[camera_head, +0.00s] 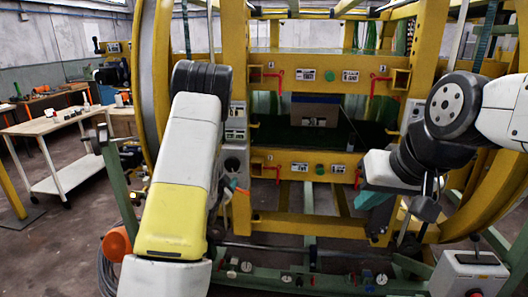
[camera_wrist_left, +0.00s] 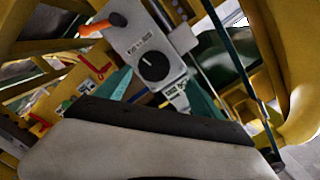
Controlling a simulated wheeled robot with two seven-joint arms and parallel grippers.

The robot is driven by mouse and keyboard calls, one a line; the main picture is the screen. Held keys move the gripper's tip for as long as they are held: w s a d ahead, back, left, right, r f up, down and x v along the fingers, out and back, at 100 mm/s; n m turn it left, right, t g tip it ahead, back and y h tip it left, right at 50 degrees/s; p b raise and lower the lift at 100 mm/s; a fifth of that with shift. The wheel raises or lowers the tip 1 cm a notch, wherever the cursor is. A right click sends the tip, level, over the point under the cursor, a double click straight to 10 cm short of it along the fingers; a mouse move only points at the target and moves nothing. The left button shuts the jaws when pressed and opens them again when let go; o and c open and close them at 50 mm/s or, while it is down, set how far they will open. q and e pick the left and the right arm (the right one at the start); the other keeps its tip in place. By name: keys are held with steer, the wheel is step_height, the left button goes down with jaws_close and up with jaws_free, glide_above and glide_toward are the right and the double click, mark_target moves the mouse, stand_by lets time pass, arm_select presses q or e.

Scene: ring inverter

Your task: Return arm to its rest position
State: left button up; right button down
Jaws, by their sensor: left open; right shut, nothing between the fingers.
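My left arm (camera_head: 180,180), white with a yellow section, rises in front of the frame's left side. It mostly hides my left gripper (camera_head: 232,187); only a small teal part shows beside the arm. In the left wrist view, the two teal fingers of my left gripper (camera_wrist_left: 158,95) stand apart with nothing held between them. My right arm (camera_head: 455,110) comes in from the right with its wrist bent down. My right gripper (camera_head: 374,198) is shut and empty in front of the frame's lower right part, its teal fingers partly hidden.
The yellow ring inverter frame (camera_head: 330,168) fills the middle, with a brown box (camera_head: 315,110) inside. A grey control box (camera_wrist_left: 150,55) with a black knob is close to my left gripper. A workbench (camera_head: 50,122) stands left; a grey button box (camera_head: 468,272) is at lower right.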

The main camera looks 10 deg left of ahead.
arm_select(q)
steer(key=s+d+r+n+g, duration=0.4)
steer(key=s+r+n+g, duration=0.3)
steer(key=s+r, duration=0.55)
steer(key=s+d+r+n+g+h, duration=0.1)
steer(key=s+d+r+g, duration=0.1)
steer(key=s, duration=1)
steer(key=s+d+r+n+g+h, duration=0.1)
steer(key=s+d+r+g, duration=0.1)
steer(key=s, duration=1)
steer(key=shift+s+d+r+n, duration=0.15)
steer(key=shift+d+r+n, duration=0.1)
steer(key=shift+d+n, duration=0.1)
steer(key=shift+a, duration=0.1)
stand_by(0.6)
